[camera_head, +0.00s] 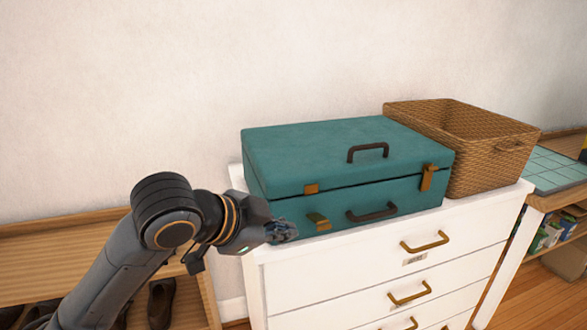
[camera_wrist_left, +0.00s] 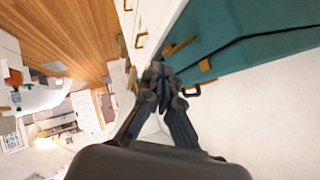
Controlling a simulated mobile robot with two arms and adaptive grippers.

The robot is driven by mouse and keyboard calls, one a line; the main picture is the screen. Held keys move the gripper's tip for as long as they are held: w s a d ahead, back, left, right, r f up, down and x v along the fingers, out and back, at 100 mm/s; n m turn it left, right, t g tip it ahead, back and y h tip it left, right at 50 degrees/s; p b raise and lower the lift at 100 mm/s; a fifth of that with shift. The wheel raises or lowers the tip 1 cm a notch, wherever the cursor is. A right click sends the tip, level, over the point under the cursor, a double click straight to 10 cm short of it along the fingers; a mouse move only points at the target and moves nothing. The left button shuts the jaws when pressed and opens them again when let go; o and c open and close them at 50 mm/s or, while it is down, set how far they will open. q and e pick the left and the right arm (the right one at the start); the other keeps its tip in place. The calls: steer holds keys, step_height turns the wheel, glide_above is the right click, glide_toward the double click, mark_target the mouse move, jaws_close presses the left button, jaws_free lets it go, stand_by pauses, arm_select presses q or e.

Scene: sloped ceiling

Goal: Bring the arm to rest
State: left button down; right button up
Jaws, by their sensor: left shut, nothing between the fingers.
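My left arm comes in from the left in the head view. My left gripper (camera_head: 284,231) is shut and empty, at the front left corner of a teal suitcase (camera_head: 320,155). The suitcase lies flat on a white dresser (camera_head: 380,270) with its lid down, dark handles and brass clasps facing front. In the left wrist view the shut fingers (camera_wrist_left: 160,85) show in the middle, with the suitcase (camera_wrist_left: 240,35) beyond them at upper right. I cannot tell whether the fingertips touch it. My right gripper is not in view.
A wicker basket (camera_head: 462,140) stands right of the suitcase on the dresser. A low wooden shoe rack (camera_head: 60,240) with dark shoes is at the left. A shelf with a pale green top (camera_head: 555,172) is at the far right. The wall is close behind the suitcase.

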arm_select(q)
steer(key=s+a+f+n+y, duration=0.1)
steer(key=s+a+f+n, duration=0.2)
steer(key=f, duration=0.5)
steer(key=s+a+f+n+g+y, duration=0.1)
steer(key=s+a+f+n, duration=0.15)
steer(key=f, duration=0.45)
steer(key=s+a+f+n+y, duration=0.1)
steer(key=s+a+f+n, duration=0.15)
steer(key=f, duration=0.55)
steer(key=s+a+f+n+g+y, duration=0.25)
steer(key=s+a+f, duration=0.35)
steer(key=s, duration=0.3)
steer(key=s+a+f+n+g+y, duration=0.1)
steer(key=s+a+f+n+y, duration=0.1)
steer(key=s+a+f+n, duration=0.5)
step_height(320, 180, down, 21)
steer(key=s+d+m+g+p, duration=0.1)
steer(key=s+d+m+p, duration=0.1)
steer(key=m+p, duration=0.15)
steer(key=s+a+f+g+p, duration=0.1)
steer(key=s+a+f, duration=0.2)
steer(key=s+f, duration=1.2)
steer(key=shift+s, duration=1.25)
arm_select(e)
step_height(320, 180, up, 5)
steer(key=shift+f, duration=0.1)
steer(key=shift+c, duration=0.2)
